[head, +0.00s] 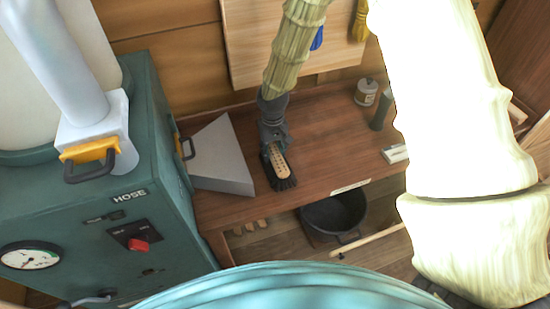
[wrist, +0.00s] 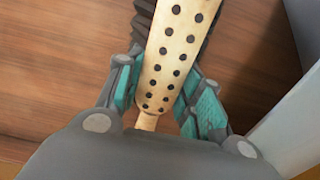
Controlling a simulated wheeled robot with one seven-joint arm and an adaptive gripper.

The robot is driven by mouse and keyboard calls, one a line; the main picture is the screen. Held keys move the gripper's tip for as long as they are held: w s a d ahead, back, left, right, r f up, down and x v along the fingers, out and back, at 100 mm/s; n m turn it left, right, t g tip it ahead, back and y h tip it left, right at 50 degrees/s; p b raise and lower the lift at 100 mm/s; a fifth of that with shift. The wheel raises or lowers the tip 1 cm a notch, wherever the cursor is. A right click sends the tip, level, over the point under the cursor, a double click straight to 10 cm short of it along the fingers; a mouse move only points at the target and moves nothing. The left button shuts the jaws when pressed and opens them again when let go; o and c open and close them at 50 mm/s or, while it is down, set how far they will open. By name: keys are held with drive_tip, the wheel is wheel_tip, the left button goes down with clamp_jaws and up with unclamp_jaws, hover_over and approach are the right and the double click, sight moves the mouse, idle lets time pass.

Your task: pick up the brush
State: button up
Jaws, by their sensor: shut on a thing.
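The brush (head: 279,167) has a pale wooden back with rows of dark dots and dark bristles. It is at the wooden bench top, below my gripper (head: 272,143) in the head view. In the wrist view the brush (wrist: 170,55) runs up from between the teal pads of my gripper (wrist: 160,105). The fingers are shut on it near its narrow handle end. The bristles show along its sides. I cannot tell whether the bristles touch the bench.
A grey wedge-shaped bin (head: 222,160) stands just left of the brush. The teal hose cabinet (head: 150,200) is further left. A can (head: 366,92) and a dark cylinder (head: 382,110) stand at the back right of the bench (head: 325,140). A black bucket (head: 335,213) sits below.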

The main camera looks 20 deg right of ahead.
drive_tip(key=shift+r, duration=0.1)
drive_tip(key=shift+r+b, duration=0.7)
drive_tip(key=shift+r, duration=0.15)
drive_tip(key=shift+s+r+b, duration=0.15)
drive_tip(key=shift+r+b, duration=0.35)
drive_tip(key=shift+r, duration=0.25)
drive_tip(key=s+d+r+b, duration=0.1)
drive_tip(key=s+b, duration=0.3)
drive_tip(key=s, duration=1.1)
drive_tip(key=shift+s+d+r+b, duration=0.25)
drive_tip(key=shift+d+r+b, duration=0.1)
drive_tip(key=shift+d, duration=0.5)
